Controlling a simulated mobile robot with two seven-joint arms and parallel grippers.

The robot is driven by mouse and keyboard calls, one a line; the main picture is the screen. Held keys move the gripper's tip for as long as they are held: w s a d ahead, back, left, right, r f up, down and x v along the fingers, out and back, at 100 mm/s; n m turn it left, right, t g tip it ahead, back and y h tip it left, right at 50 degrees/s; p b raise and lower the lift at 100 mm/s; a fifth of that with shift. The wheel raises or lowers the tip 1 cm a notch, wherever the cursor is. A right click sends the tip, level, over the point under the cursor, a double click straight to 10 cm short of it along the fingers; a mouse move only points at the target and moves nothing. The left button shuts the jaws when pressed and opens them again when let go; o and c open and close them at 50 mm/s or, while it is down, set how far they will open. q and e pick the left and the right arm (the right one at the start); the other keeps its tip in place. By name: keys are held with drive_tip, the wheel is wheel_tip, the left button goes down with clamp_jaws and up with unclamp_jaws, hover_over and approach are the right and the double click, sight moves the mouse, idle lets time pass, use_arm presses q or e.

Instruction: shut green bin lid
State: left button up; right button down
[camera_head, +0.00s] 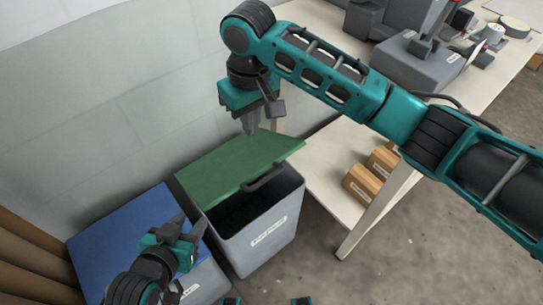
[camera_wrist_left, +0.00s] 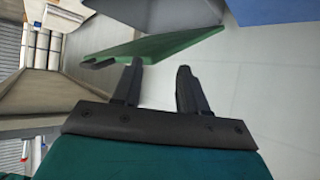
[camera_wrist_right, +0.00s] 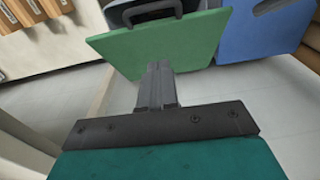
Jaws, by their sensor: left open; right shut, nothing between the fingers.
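The green lid (camera_head: 240,160) is on the grey bin (camera_head: 262,240) and stands partly raised, with the dark inside of the bin showing below its front edge. A dark handle (camera_head: 264,178) shows at the lid's front edge. My right gripper (camera_head: 250,130) is shut and empty, pointing down just over the rear part of the lid; in the right wrist view the lid (camera_wrist_right: 165,46) lies just beyond its fingertips. I cannot tell if they touch. My left gripper (camera_head: 188,226) is open and empty over the blue lid, left of the green-lidded bin. The green lid (camera_wrist_left: 160,45) also shows in the left wrist view.
A blue-lidded bin (camera_head: 120,235) stands directly left of the grey bin. To the right is a white table (camera_head: 325,165) with boxes (camera_head: 362,184) on its lower shelf and machinery on top. A pale wall (camera_head: 110,100) is behind the bins. The floor in front is clear.

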drive_tip(key=b, duration=0.3)
hover_over(263, 167)
drive_tip(key=s+a, duration=0.1)
drive_tip(key=a, duration=0.1)
drive_tip(key=shift+h, duration=0.3)
drive_tip(key=f, duration=1)
drive_tip(key=shift+s+d+f, duration=0.15)
drive_tip(key=shift+d, duration=0.05)
use_arm(q)
drive_tip(key=shift+w+d+f, duration=0.35)
drive_tip(key=shift+d+f, duration=0.2)
drive_tip(key=shift+f, duration=0.25)
use_arm(e)
drive_tip(key=shift+s+d+f, duration=0.8)
drive_tip(key=shift+s+f, duration=0.25)
drive_tip(key=shift+s, duration=0.05)
use_arm(q)
drive_tip(key=shift+s+f, duration=0.1)
